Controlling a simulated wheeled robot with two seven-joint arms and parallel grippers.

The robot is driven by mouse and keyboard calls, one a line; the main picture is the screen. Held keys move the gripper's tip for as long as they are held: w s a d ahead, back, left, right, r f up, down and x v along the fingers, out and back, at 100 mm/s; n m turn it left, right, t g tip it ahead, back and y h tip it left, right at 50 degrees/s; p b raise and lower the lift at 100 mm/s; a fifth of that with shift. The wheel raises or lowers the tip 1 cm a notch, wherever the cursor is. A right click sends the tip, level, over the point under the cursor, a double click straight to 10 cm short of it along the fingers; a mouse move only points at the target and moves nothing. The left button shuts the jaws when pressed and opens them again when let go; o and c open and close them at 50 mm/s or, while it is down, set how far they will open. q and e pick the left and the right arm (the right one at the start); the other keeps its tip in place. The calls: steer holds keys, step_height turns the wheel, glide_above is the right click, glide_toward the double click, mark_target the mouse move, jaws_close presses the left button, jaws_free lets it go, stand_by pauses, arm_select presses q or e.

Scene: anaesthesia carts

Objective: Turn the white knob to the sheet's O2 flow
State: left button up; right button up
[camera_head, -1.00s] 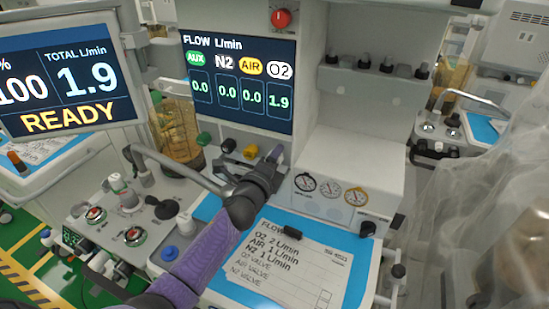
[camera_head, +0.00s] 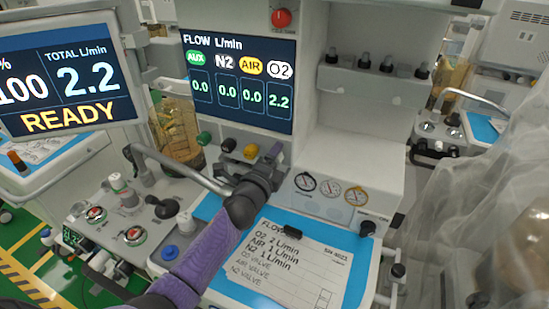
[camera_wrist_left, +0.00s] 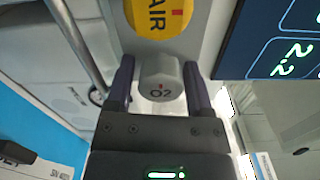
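The white knob (camera_wrist_left: 160,75), marked O2, sits between the two fingers of my left gripper (camera_wrist_left: 158,66) in the left wrist view. In the head view my left gripper (camera_head: 274,153) reaches the knob row below the flow display (camera_head: 240,120) and hides the white knob. The display reads O2 2.2, with AUX, N2 and AIR at 0.0. The sheet (camera_head: 290,265) on the worktop says O2 2 L/min, AIR 1 L/min, N2 1 L/min. My right gripper is out of view.
The yellow AIR knob (camera_head: 250,151), a black knob (camera_head: 228,145) and a green knob (camera_head: 204,138) stand left of the gripper. A metal tube (camera_head: 180,168) crosses close to my left arm. Gauges (camera_head: 330,189) are to the right. A monitor (camera_head: 68,75) shows total 2.2.

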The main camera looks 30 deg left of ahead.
arm_select(q)
steer(key=s+p, duration=0.1)
steer(key=s, duration=0.9)
steer(key=shift+d+p, duration=0.25)
steer(key=shift+p, duration=0.05)
